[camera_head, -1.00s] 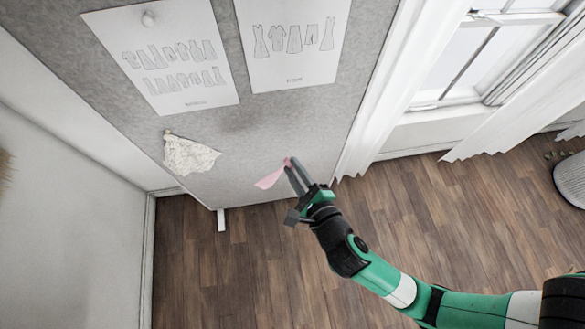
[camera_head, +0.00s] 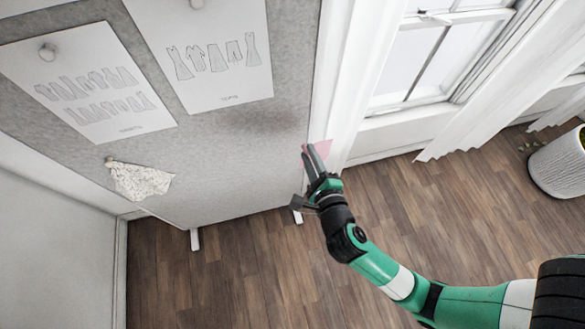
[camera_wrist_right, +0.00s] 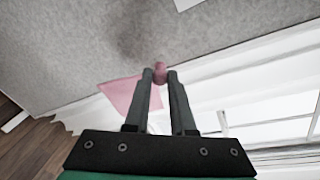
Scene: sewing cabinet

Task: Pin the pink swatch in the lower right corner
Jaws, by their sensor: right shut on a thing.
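My right gripper (camera_head: 308,150) is at the lower right edge of the grey pin board (camera_head: 225,150). It is shut on a pink pin (camera_wrist_right: 160,70), whose rounded head shows between the fingertips in the right wrist view. The pink swatch (camera_head: 322,150) hangs at the fingertips, partly hidden by the fingers; in the right wrist view it (camera_wrist_right: 128,95) spreads out to the left of them. In the head view the swatch shows against the white beside the board's edge. I cannot tell whether the pin touches the board. My left gripper is not in view.
A cream patterned swatch (camera_head: 140,180) is on the board's lower left. Two pattern sheets (camera_head: 90,85) (camera_head: 205,50) hang above, with grey board between. A white curtain (camera_head: 345,90) and window (camera_head: 430,60) stand right of the board. A ribbed basket (camera_head: 560,165) is at far right.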

